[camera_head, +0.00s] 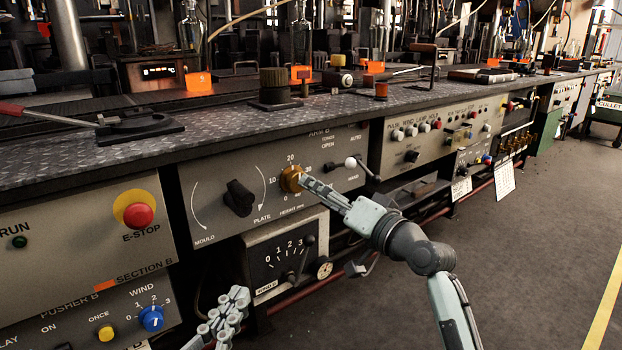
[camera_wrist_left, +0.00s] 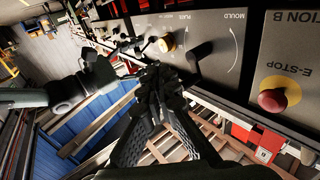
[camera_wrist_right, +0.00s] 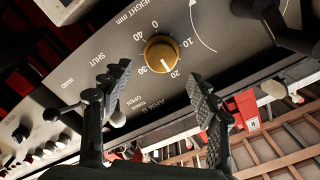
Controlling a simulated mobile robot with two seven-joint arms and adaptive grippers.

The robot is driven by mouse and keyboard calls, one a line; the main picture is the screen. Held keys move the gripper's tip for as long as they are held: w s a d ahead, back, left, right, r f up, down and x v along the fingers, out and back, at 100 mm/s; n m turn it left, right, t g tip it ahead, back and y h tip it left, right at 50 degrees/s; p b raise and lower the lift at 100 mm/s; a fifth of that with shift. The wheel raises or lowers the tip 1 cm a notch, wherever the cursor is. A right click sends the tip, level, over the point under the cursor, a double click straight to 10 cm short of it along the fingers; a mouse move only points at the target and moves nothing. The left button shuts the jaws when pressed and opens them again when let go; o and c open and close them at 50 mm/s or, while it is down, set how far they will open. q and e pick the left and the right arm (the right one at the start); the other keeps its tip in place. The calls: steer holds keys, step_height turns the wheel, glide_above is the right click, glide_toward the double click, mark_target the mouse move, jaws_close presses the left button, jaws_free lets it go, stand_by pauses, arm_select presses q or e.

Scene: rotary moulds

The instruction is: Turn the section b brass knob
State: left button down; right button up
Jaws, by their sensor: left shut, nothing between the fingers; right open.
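The brass knob (camera_head: 291,179) sits on the grey Section B panel (camera_head: 215,215), on a Height mm scale. In the right wrist view the knob (camera_wrist_right: 160,52) shows whole, its pale mark pointing roughly toward 20. My right gripper (camera_head: 306,182) reaches it from the right in the head view. In the right wrist view the right gripper (camera_wrist_right: 158,80) is open, its fingers apart on either side below the knob, with nothing held. My left gripper (camera_head: 238,294) is shut and empty, low in front of the panel; it also shows in the left wrist view (camera_wrist_left: 160,72).
A black mould knob (camera_head: 238,197) is left of the brass knob, and a white-balled lever (camera_head: 351,163) is right of it. A gauge box (camera_head: 285,258) sits below. A red E-stop (camera_head: 138,215) and a blue knob (camera_head: 151,318) are at left. Floor at right is clear.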

mark_target(296, 181)
arm_select(q)
steer(key=shift+s+d+r+t+h, duration=0.2)
steer(key=shift+r+t, duration=0.15)
steer(key=shift+r, duration=0.3)
steer(key=shift+s+d+r+t+h, duration=0.2)
steer(key=shift+r+t, duration=0.15)
steer(key=shift+r, duration=0.3)
arm_select(e)
steer(key=x, duration=0.6)
steer(key=shift+a, duration=0.2)
steer(key=shift+w, duration=0.1)
steer(key=c, duration=1.2)
